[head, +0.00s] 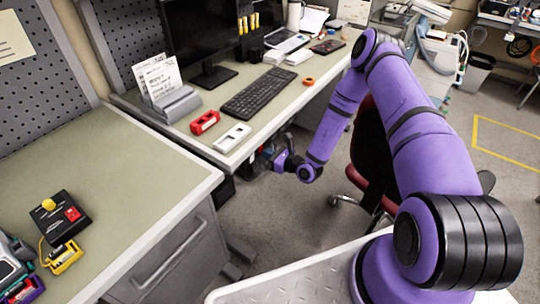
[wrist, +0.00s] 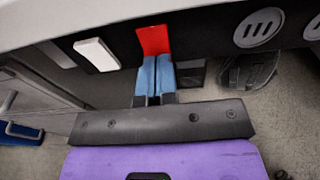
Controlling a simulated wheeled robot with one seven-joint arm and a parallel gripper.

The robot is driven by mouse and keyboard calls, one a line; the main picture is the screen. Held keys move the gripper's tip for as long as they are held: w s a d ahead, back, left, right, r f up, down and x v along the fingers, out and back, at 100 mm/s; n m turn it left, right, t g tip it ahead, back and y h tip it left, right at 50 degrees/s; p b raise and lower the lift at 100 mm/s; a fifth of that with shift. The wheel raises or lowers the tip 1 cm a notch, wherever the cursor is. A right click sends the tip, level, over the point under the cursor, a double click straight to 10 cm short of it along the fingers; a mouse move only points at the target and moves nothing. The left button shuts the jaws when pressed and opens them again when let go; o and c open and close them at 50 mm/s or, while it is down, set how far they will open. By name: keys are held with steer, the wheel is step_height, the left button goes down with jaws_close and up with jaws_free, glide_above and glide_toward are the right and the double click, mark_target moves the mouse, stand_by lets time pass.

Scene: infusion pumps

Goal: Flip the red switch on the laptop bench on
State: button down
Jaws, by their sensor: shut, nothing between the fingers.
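The red switch (wrist: 153,38) sits on a black panel (wrist: 126,47) along the edge of the laptop bench (head: 262,105). A white switch (wrist: 97,54) is to its left. My gripper (wrist: 155,58) is shut with nothing in it, its blue fingertips side by side at the lower end of the red switch. They overlap it in the picture; I cannot tell whether they touch it. In the head view my gripper (head: 268,154) is low beside the bench's front edge, and the switch panel is hidden there.
A keyboard (head: 257,92), a laptop (head: 287,40) and a red block (head: 205,122) lie on the bench. A black box (head: 62,219) with a yellow knob and a red button is on the nearer left bench. A red chair (head: 366,185) stands under my arm.

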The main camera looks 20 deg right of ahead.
steer(key=shift+w+a+f+t+y, duration=0.15)
steer(key=shift+w+a+t+y, duration=0.25)
steer(key=shift+t+y, duration=0.45)
steer(key=shift+h, duration=0.25)
steer(key=shift+d, duration=0.1)
